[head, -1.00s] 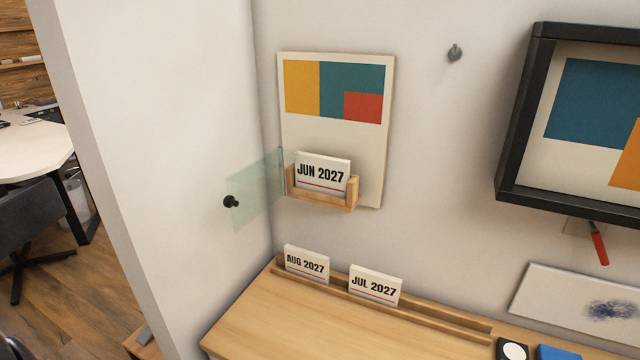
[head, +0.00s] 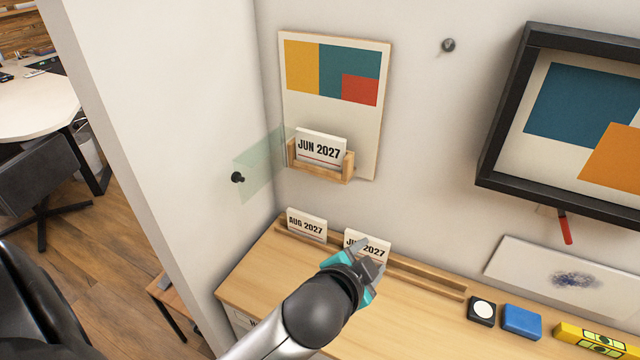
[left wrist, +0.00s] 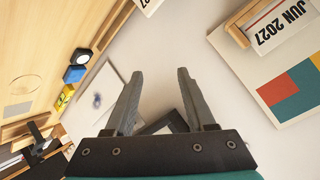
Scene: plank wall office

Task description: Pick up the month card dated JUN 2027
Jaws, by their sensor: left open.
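The JUN 2027 card (head: 319,147) stands in a small wooden holder (head: 318,173) on the wall-mounted calendar board (head: 362,130). A clear panel with a black knob (head: 238,178) sticks out at the holder's left, swung open. The card also shows at the top right of the left wrist view (left wrist: 282,24). My left gripper (head: 368,254) is open and empty, below and to the right of the holder, in front of the JUL 2027 card (head: 374,243), which it partly hides. Its two fingers (left wrist: 157,90) show apart in the left wrist view. My right gripper is out of view.
The AUG 2027 card (head: 306,224) stands in the desk's wooden rail (head: 425,280). A black box (head: 481,311), a blue block (head: 521,322) and a yellow item (head: 590,340) lie at right. A black frame (head: 500,172) juts from the wall. A white side wall (head: 170,130) bounds the left.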

